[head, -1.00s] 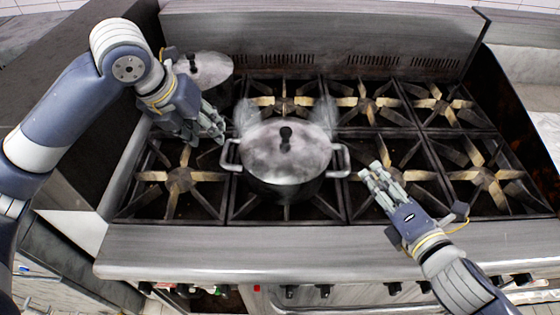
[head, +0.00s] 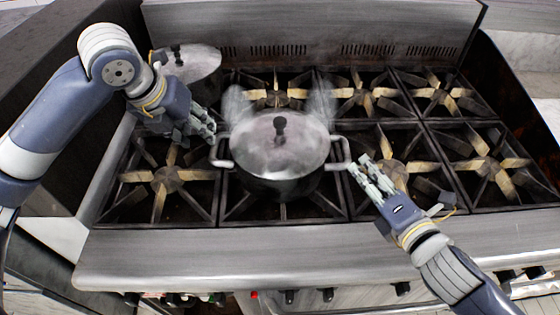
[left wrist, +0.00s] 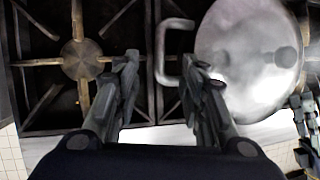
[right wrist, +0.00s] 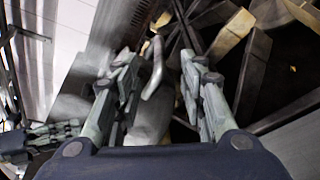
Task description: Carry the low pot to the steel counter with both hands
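The low pot (head: 280,180) is a wide steel pot with a shiny lid and a black knob, standing on a front burner of the stove. It also shows in the left wrist view (left wrist: 245,60). My left gripper (head: 212,130) is open beside the pot's left handle (head: 217,152); in the left wrist view the handle (left wrist: 172,50) lies just ahead, between the finger lines. My right gripper (head: 356,168) is open by the right handle (head: 347,152); in the right wrist view that handle (right wrist: 153,72) lies between the spread fingers. I cannot tell whether either gripper touches.
A second lidded pot (head: 190,65) stands at the back left, behind my left gripper. The other burners (head: 490,165) are bare. A pale grey surface (head: 535,65) lies right of the stove and a dark one (head: 50,50) left. Steam-like haze hangs around the low pot.

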